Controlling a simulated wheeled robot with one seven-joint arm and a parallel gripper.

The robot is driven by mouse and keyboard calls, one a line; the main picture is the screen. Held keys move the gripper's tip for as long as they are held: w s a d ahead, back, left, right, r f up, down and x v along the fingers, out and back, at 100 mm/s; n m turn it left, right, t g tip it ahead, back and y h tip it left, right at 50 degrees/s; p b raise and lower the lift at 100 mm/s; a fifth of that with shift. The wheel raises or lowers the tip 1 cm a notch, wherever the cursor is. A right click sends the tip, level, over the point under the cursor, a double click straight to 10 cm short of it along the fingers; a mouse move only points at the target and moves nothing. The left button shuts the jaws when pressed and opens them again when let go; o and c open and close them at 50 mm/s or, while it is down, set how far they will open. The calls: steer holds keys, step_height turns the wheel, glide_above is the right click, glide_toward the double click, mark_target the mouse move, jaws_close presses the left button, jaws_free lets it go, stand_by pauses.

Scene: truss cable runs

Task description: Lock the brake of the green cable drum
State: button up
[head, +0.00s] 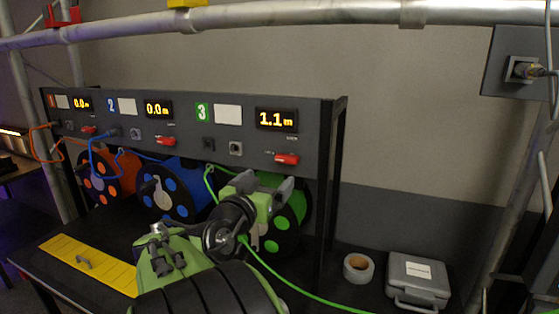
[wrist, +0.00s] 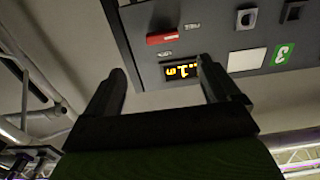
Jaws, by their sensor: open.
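The green drum (head: 298,205) hangs in the rack below panel number 3, partly hidden by my arm. Its red brake lever (head: 287,159) sits on the panel under the display reading 1.1 m (head: 276,119). The wrist view is turned upside down and shows the same red lever (wrist: 165,38) beyond my fingers. A small label is beside the lever, too small to read. My gripper (wrist: 162,70) is open and empty, below and apart from the panel. In the head view my gripper (head: 265,184) is in front of the green drum.
Blue (head: 175,188) and orange (head: 108,180) drums hang to the left, with their own red levers. Green cable (head: 305,291) runs to the lower right. A tape roll (head: 358,267) and grey case (head: 418,280) stand right. A yellow plate (head: 88,262) lies at left.

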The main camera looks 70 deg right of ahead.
mark_target(285, 161)
steer(key=d, duration=0.3)
steer(key=d+p, duration=0.1)
steer(key=d, duration=0.3)
steer(key=d+p, duration=0.1)
steer(key=d, duration=0.3)
steer(key=shift+s+d, duration=0.25)
steer(key=shift+s, duration=0.1)
steer(key=shift+c, duration=0.4)
steer(key=c, duration=1)
